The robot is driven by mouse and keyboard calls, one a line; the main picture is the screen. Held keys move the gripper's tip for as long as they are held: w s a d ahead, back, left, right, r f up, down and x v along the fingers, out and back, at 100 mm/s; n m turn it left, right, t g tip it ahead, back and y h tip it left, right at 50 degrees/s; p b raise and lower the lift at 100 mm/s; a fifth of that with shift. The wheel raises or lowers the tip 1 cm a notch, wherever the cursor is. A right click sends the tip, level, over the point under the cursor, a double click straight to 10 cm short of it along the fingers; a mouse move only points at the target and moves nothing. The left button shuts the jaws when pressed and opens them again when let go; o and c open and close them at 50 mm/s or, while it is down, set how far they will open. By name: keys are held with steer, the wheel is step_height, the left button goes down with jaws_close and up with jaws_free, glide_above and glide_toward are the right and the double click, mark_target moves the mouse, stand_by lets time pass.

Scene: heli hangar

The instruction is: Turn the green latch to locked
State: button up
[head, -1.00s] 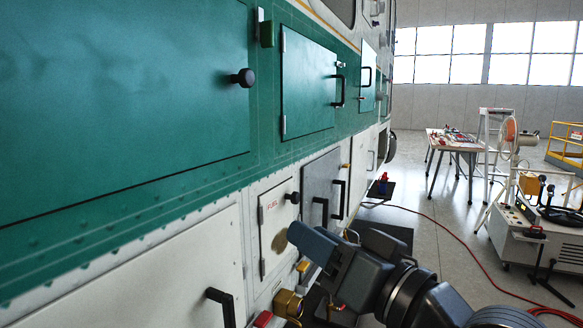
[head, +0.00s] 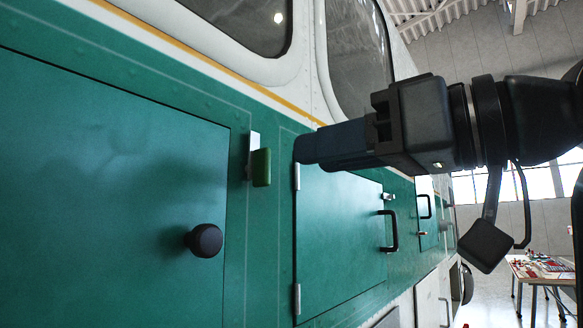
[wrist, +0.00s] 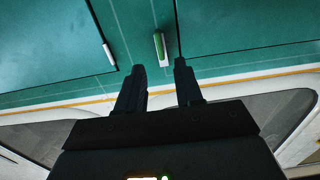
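The green latch (head: 261,167) is a small block on a pale metal strip, mounted on the green helicopter side between two panels. In the head view it hangs upright, just right of the large panel with the black knob. In the wrist view the latch (wrist: 158,47) lies ahead of the gap between my fingers. My gripper (head: 306,150) is to the right of the latch and apart from it in the head view. In the wrist view my gripper (wrist: 159,68) is open and empty, with its two fingers well apart.
A large green panel with a black knob (head: 205,240) is left of the latch. A smaller green door (head: 335,240) with a black handle (head: 389,231) is to its right. Windows (head: 240,20) are above. A cluttered table (head: 541,267) stands far off at the lower right.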

mark_target(269, 163)
steer(key=shift+p+x, duration=0.75)
steer(key=shift+x, duration=3.15)
steer(key=shift+c, duration=0.3)
jaws_close()
